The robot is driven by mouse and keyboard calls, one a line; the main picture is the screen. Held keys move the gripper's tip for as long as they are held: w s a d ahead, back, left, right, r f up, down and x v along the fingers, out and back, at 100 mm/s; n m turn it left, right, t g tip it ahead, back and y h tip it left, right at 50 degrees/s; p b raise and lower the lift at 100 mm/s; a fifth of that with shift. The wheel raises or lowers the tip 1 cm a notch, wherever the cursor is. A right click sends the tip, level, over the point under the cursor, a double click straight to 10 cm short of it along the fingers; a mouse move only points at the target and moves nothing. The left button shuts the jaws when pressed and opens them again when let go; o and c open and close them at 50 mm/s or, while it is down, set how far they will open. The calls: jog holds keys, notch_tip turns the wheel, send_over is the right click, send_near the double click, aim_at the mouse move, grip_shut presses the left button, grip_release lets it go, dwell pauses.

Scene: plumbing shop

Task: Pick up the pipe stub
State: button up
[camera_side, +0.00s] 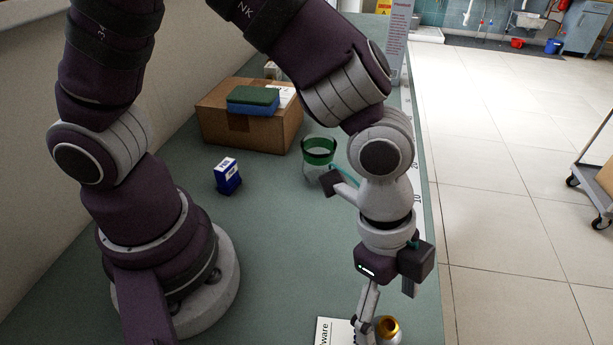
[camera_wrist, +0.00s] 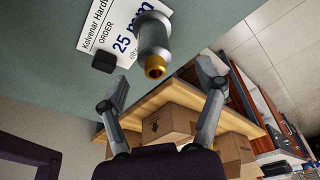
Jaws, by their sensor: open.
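The pipe stub shows in the wrist view as a grey cylinder (camera_wrist: 152,35) with a brass-coloured end. It is at the upper middle, beside a printed white card. In the side view the pipe stub (camera_side: 389,328) is at the bottom edge, its gold ring uppermost and its lower part cut off by the frame. My gripper (camera_wrist: 163,88) is open and empty in the wrist view, fingers spread wide; the stub lies beyond the fingertips, apart from them. In the side view my gripper (camera_side: 380,312) points down close to the stub, one finger partly in front of it.
The white card (camera_side: 329,331) lies on the green bench; a small black block (camera_wrist: 103,62) is near it. Farther back stand a blue box (camera_side: 228,177), a green-rimmed glass (camera_side: 319,150) and a cardboard box (camera_side: 222,130) bearing a sponge (camera_side: 252,101).

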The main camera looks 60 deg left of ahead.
aim_at(388, 340)
jog(key=x, duration=0.5)
jog(key=shift+s+d+f, duration=0.1)
jog(key=shift+s+f, duration=0.1)
jog(key=shift+s, duration=0.1)
grip_shut()
